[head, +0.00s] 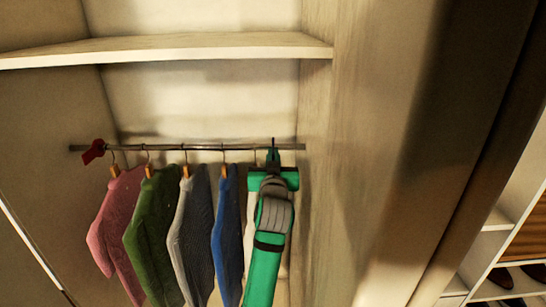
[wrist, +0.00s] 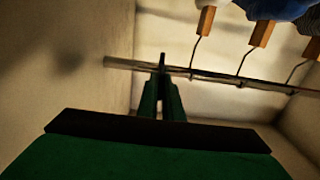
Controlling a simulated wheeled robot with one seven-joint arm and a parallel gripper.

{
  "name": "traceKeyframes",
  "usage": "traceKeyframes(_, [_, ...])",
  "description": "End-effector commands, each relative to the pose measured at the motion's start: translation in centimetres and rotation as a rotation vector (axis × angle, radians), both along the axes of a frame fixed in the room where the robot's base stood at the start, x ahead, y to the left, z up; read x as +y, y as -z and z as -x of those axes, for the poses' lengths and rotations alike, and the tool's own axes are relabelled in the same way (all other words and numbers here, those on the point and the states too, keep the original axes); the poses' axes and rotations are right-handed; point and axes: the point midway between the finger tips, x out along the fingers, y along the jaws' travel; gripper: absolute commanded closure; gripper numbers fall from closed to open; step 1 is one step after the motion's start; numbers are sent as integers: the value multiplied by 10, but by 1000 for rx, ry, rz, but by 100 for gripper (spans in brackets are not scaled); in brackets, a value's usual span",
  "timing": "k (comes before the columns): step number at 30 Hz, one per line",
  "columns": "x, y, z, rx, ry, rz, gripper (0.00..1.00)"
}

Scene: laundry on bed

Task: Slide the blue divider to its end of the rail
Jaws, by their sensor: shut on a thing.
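My gripper (head: 272,157) is at the rail, near its right end in the head view. Its fingers (wrist: 161,98) are shut on a thin dark piece, the blue divider (wrist: 162,61), which stands at the rail; its blue colour barely shows in this light. The fingers and arm hide most of it in the head view. The metal rail (head: 200,147) runs across the closet. A short bare stretch of rail lies between the divider and the right side wall; in the wrist view this stretch is on the left (wrist: 125,64).
A red divider (head: 93,151) sits at the rail's left end. Pink (head: 115,215), green (head: 152,225), grey (head: 190,235) and blue (head: 227,235) garments hang left of my gripper. A pale garment (head: 250,235) hangs partly behind my arm. A shelf (head: 170,48) is above; the right wall (head: 315,190) is close.

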Motion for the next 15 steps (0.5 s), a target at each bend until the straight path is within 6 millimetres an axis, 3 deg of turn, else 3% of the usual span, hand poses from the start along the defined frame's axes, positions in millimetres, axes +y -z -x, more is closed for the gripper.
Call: traceKeyframes(15, [-4, 1, -2, 1, 4, -1, 100])
